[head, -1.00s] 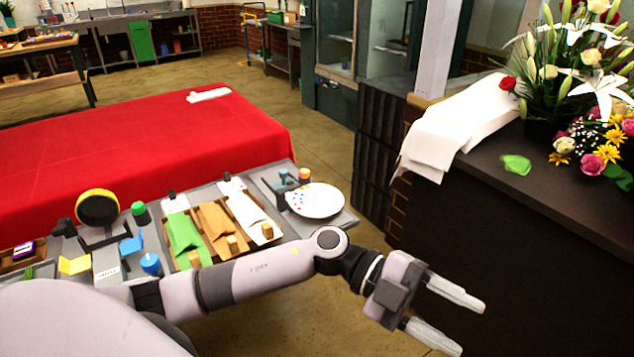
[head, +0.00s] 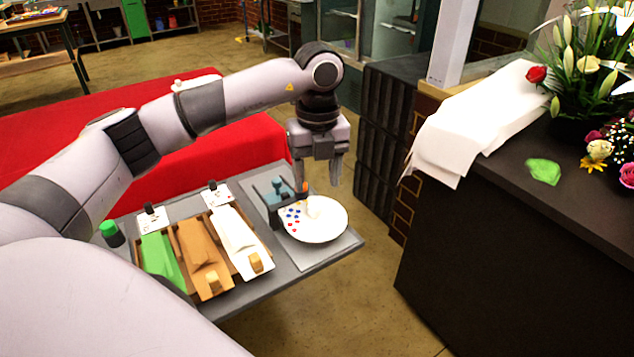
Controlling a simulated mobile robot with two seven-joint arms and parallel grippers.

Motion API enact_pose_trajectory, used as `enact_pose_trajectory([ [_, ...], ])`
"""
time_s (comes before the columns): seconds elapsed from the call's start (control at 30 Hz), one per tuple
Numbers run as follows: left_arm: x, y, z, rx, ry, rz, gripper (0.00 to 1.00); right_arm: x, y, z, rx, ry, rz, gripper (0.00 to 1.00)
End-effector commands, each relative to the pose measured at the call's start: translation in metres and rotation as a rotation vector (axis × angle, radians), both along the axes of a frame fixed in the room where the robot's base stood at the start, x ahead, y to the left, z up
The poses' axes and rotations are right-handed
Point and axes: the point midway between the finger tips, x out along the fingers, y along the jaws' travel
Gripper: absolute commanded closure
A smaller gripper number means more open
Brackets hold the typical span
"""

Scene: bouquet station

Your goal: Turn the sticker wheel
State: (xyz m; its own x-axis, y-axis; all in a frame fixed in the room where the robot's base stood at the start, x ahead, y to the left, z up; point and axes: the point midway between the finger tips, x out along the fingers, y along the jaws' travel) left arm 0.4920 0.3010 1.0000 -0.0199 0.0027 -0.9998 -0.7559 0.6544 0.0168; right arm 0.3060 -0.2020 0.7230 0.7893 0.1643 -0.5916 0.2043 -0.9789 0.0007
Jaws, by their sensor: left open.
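The sticker wheel (head: 322,228) is a white disc with red, blue and other small dots on its left part. It lies at the right end of the grey work board. A teal and dark bracket (head: 280,190) stands at its back left edge, with a small orange part (head: 304,187) beside it. My left gripper (head: 318,183) points down over the far edge of the wheel, its two fingers apart. One finger is close to the orange part and partly overlaps it; I cannot tell whether it touches. My right gripper is not in view.
Left of the wheel is a wooden rack (head: 182,258) with green, brown and white wrappers. A green-capped bottle (head: 111,233) stands farther left. A red-covered table (head: 235,147) lies behind. A dark counter (head: 500,240) with flowers and white paper (head: 478,118) stands right, across a floor gap.

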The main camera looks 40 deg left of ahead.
Motion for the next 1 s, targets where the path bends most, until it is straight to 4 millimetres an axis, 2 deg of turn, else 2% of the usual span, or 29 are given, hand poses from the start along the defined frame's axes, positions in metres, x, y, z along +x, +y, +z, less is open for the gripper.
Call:
enact_pose_trajectory([
  [0.13,0.000,0.003,0.000,0.012,-0.001,0.008,0.43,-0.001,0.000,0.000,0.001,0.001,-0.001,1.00],
  [0.23,0.000,0.003,-0.007,0.012,0.000,0.009,0.43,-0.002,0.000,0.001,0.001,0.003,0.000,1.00],
  [0.5,-0.002,0.003,-0.048,0.011,0.003,0.007,0.43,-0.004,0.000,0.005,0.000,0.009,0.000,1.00],
  [0.7,-0.001,0.003,-0.067,0.010,-0.001,0.006,0.43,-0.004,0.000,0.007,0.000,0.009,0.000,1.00],
  [1.0,-0.001,0.003,-0.070,0.009,-0.001,0.006,0.43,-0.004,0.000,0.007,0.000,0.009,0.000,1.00],
])
